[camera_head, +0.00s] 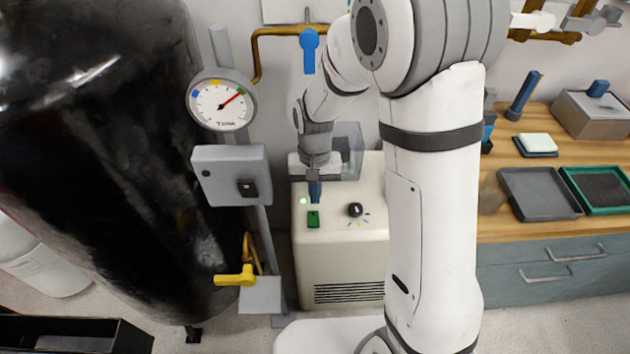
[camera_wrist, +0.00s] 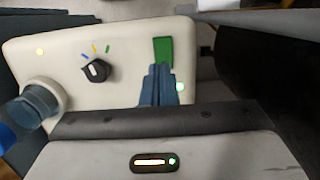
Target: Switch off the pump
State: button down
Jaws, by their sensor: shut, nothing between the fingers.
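The pump is a cream box (camera_head: 340,250) on the floor at the middle of the head view, with a vented front. On its top are a green switch (camera_head: 313,219), a lit green lamp (camera_head: 303,201) and a black knob (camera_head: 355,209) with coloured marks. My gripper (camera_head: 315,198) points down, shut and empty, just behind the green switch. In the wrist view the shut fingertips (camera_wrist: 160,68) are at the near edge of the green switch (camera_wrist: 163,49) and cover part of it. I cannot tell whether they touch it. The lamp (camera_wrist: 180,87) glows beside the fingers.
A large black tank (camera_head: 100,150) stands at the left, with a gauge (camera_head: 222,105) and a grey box (camera_head: 231,175) on a post. A yellow valve handle (camera_head: 235,277) sits low by it. A wooden bench (camera_head: 510,228) with trays is at the right.

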aim_at(315, 223)
jog(key=f, duration=0.4)
jog(key=s+f, duration=0.1)
jog(key=f, duration=0.2)
jog(key=shift+b, duration=0.4)
